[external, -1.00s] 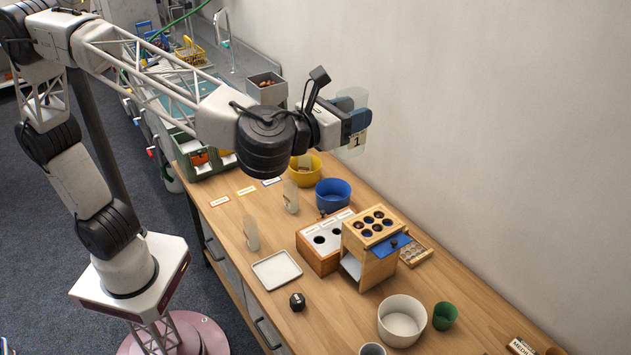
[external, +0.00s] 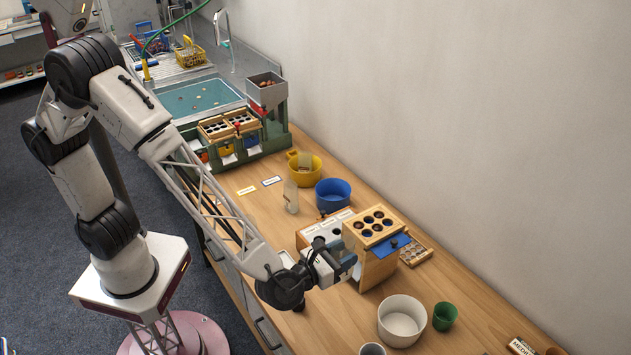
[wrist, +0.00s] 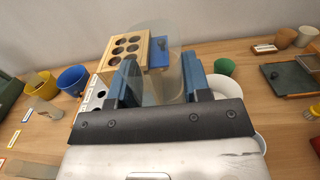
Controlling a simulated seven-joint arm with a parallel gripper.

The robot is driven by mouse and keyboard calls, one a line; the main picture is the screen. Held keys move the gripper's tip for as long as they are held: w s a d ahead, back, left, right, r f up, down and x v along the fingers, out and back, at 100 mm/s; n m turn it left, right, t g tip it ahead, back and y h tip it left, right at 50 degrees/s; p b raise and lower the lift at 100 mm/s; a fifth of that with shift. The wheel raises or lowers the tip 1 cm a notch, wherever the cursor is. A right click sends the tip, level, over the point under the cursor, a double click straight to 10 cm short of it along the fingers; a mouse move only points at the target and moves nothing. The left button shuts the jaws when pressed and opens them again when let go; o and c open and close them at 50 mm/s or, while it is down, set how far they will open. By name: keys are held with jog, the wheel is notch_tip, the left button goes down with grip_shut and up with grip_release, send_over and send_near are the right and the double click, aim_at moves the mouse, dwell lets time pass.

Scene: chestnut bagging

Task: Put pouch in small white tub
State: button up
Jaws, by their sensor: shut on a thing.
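My gripper (external: 345,266) is shut on a clear pouch (wrist: 163,82), which stands between the two blue fingers (wrist: 158,84) in the wrist view. In the external view the gripper is low beside the front of the wooden box with round holes (external: 374,228), and the pouch is hard to make out. A white tub (external: 402,330) stands to the right of and nearer than the gripper. A smaller whitish tub (external: 372,349) is cut off by the bottom edge. In the wrist view a white tub (wrist: 222,87) shows beyond the right finger, partly hidden.
A green cup (external: 445,316) stands beside the larger white tub. Blue (external: 333,192) and yellow (external: 304,170) bowls stand farther back, with another clear pouch (external: 291,197) upright near them. Wood is bare between the box and the tubs.

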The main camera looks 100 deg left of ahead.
notch_tip(320, 180, down, 9)
jog(key=shift+f, duration=0.15)
jog(key=shift+w, duration=0.15)
jog(key=w+d+f, duration=0.1)
jog(key=w, duration=1.4)
jog(key=shift+w+f, duration=0.2)
jog(key=shift+w, duration=0.2)
dwell(0.3)
jog(key=shift+f, duration=1.75)
jog(key=shift+f, duration=0.6)
jog(key=o, duration=0.9)
jog(key=shift+r, duration=0.1)
